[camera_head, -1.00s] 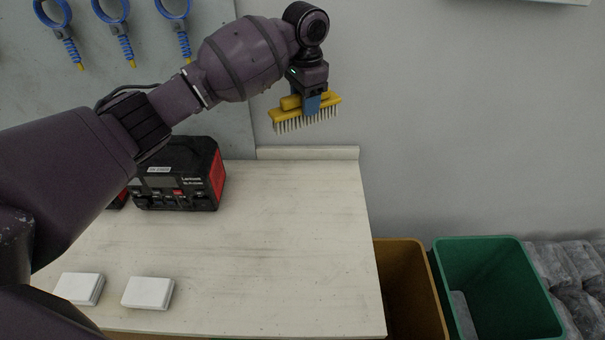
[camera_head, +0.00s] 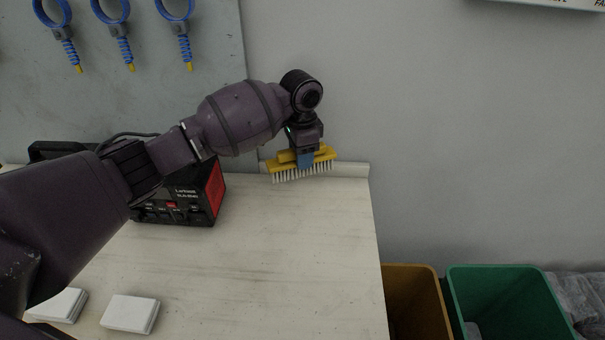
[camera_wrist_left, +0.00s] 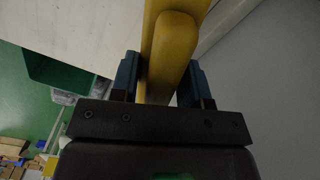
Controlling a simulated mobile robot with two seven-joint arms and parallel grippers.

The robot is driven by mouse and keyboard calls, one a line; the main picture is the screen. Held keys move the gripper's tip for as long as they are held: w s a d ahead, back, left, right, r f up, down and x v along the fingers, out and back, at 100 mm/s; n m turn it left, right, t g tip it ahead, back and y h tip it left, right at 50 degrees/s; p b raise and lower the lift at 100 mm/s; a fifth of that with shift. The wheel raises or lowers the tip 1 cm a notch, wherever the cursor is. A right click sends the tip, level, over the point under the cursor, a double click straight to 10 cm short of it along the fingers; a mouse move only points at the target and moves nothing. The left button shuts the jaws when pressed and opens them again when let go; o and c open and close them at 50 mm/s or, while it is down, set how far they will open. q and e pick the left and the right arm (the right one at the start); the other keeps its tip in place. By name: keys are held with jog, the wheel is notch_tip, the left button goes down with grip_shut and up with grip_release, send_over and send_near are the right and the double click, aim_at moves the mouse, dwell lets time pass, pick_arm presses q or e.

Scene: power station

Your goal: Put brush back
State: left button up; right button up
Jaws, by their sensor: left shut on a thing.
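My left gripper (camera_head: 305,161) is shut on the yellow brush (camera_head: 324,154) near the back edge of the table. The brush has pale bristles that point down toward the tabletop; I cannot tell whether they touch it. In the left wrist view the brush's yellow handle (camera_wrist_left: 172,55) lies between the two blue fingers of the gripper (camera_wrist_left: 161,78). My right gripper is in neither view.
The pale table (camera_head: 290,250) is clear at its middle and right. A black and red device (camera_head: 185,200) stands behind my left arm. White boxes (camera_head: 130,313) lie at the front left. Brown (camera_head: 412,300) and green (camera_head: 505,290) bins stand right of the table. Blue-handled tools (camera_head: 115,35) hang on the wall board.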

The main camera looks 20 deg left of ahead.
aim_at(301, 174)
pick_arm(q)
jog(key=shift+f, duration=0.4)
notch_tip(301, 174, down, 6)
jog(key=shift+r+b, duration=0.2)
jog(key=shift+b, duration=0.55)
jog(key=shift+r, duration=0.15)
jog(key=o, duration=0.8)
